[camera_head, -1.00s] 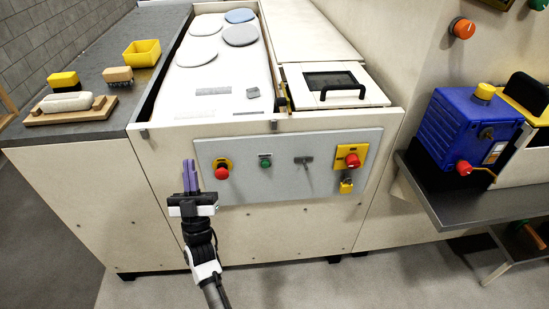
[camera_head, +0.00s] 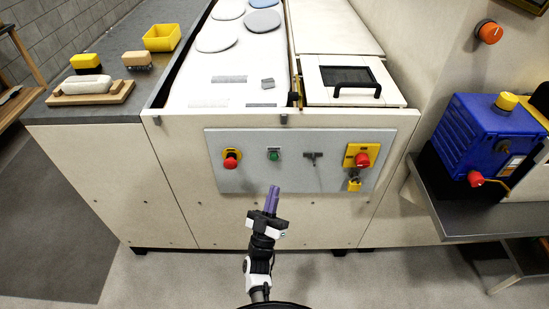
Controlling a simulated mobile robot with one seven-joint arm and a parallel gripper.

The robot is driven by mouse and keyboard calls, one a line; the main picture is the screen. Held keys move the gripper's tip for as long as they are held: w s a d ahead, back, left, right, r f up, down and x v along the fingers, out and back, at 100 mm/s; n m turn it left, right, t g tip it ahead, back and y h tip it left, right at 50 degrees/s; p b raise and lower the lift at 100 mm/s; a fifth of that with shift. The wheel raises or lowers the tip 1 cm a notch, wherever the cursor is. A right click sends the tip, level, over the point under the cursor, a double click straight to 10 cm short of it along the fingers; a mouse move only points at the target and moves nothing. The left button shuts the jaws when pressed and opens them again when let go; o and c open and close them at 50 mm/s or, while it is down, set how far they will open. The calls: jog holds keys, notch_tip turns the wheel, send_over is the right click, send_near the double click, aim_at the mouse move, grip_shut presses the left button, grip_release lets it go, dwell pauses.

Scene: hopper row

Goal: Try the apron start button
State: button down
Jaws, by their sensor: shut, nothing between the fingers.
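The grey control panel (camera_head: 292,181) is on the front of the cream hopper cabinet. The green start button (camera_head: 273,155) sits on it, between a red mushroom button on yellow (camera_head: 231,159) at left and a dark T-shaped handle (camera_head: 313,158) at right. A red rotary switch on a yellow plate (camera_head: 361,159) is at the far right, with a yellow padlock (camera_head: 354,184) below it. My gripper (camera_head: 273,190) has purple fingers, pressed together and empty. It points up and appears just below the green button in the picture. I cannot tell its distance from the panel.
A blue box with a red knob (camera_head: 480,140) stands on a metal shelf (camera_head: 455,214) at right. A dark worktop (camera_head: 120,105) at left holds brushes and a yellow bin (camera_head: 162,37). An orange button (camera_head: 489,33) is on the right wall. Floor in front is clear.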

aim_at(274, 157)
jog(key=shift+w, duration=0.1)
jog(key=w+b, duration=0.3)
jog(key=w, duration=0.5)
jog(key=shift+w, duration=0.3)
jog(key=shift+w+b, duration=0.1)
jog(key=shift+b, duration=0.25)
dwell(1.4)
jog(key=shift+w, duration=0.35)
jog(key=shift+w+b, duration=0.4)
jog(key=shift+b, duration=0.1)
dwell(0.5)
dwell(0.4)
jog(key=shift+s+p, duration=0.3)
jog(key=shift+s, duration=0.55)
